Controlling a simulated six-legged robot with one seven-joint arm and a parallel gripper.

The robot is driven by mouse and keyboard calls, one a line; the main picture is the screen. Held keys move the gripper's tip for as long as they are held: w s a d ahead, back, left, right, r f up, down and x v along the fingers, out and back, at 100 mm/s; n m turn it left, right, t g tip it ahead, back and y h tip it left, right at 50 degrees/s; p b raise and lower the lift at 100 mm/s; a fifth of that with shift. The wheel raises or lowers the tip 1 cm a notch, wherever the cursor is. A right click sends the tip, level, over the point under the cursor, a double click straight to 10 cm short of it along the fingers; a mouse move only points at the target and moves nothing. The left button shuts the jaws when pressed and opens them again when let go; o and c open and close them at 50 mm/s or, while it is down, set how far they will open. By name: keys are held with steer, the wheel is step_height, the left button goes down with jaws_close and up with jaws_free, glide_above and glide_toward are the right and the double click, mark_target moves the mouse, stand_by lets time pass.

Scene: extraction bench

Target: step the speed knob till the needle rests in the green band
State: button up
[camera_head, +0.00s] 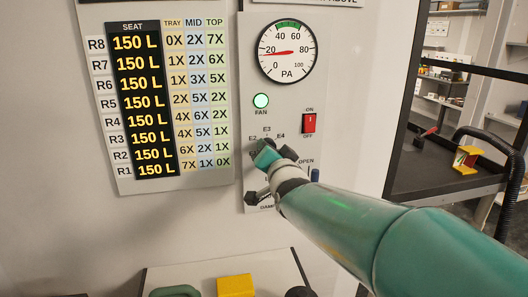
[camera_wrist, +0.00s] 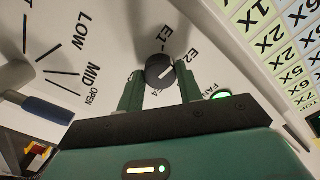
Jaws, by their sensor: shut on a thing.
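The speed knob (camera_wrist: 160,71) is a dark round knob with a pale pointer line, ringed by E labels, on the white panel. In the wrist view my gripper (camera_wrist: 159,76) has one green finger on each side of it, shut on the knob. In the head view my gripper (camera_head: 267,154) covers most of the knob; labels E2, E3 and E4 show above it. The round gauge (camera_head: 286,67) has a red needle (camera_head: 275,54) pointing left, close to 20. Its green band (camera_head: 288,24) lies at the top, around 40 to 60, clear of the needle.
The fan lamp (camera_head: 261,100) glows green above the knob. A red on/off switch (camera_head: 309,123) is to its right. A blue-handled lever (camera_wrist: 46,109) is near the LOW, MID and OPEN marks. A seat chart (camera_head: 141,100) hangs left; a dark cart (camera_head: 420,165) stands right.

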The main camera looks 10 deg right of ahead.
steer(key=shift+m, duration=2.3)
steer(key=o, duration=1)
steer(key=shift+s, duration=0.1)
steer(key=s, duration=1.3)
steer(key=shift+s, duration=0.3)
